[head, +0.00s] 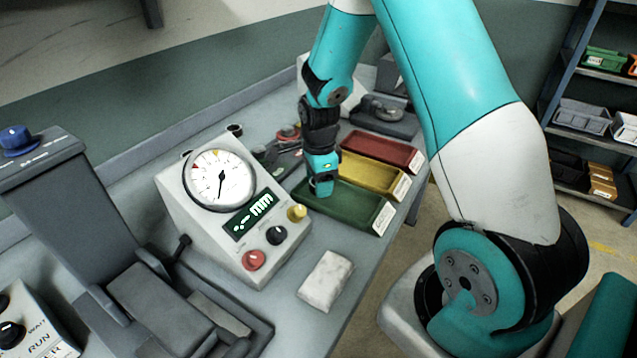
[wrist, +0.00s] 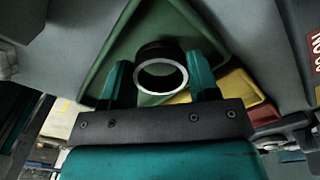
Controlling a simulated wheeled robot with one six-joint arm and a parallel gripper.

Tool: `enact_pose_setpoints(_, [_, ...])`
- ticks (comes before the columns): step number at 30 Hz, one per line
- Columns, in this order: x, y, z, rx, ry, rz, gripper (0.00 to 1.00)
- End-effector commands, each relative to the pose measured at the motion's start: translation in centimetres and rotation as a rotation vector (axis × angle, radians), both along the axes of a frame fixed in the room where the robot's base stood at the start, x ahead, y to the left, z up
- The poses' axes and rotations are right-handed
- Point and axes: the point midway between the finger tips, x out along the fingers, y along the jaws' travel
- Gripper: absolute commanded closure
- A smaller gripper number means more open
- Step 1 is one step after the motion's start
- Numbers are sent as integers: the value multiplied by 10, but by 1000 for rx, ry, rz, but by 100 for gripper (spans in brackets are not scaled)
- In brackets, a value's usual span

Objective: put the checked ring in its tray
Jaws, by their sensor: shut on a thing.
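The ring (wrist: 161,74), dark outside with a bright metal rim, is held between the two teal fingers of my gripper (wrist: 160,80) in the wrist view. Behind it lies the green tray (wrist: 185,28). In the head view my gripper (head: 322,186) points down over the left end of the green tray (head: 345,211), and the ring is mostly hidden there. I cannot tell whether the ring touches the tray floor. A yellow tray (head: 372,176) and a red tray (head: 382,150) stand behind the green one.
A gauge box (head: 232,205) with a dial and display stands left of the green tray. A white block (head: 325,280) lies in front of it. A dark machine (head: 165,310) fills the near left. The bench edge runs close to the trays' right ends.

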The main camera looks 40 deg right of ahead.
Motion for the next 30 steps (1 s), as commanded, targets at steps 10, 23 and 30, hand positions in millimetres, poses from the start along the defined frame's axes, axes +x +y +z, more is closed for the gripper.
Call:
enact_pose_setpoints(10, [0,0,-11,-1,-2,0,76])
enact_pose_setpoints(23, [0,0,-14,0,-1,0,35])
enact_pose_setpoints(30, [1,0,9,-1,-7,0,35])
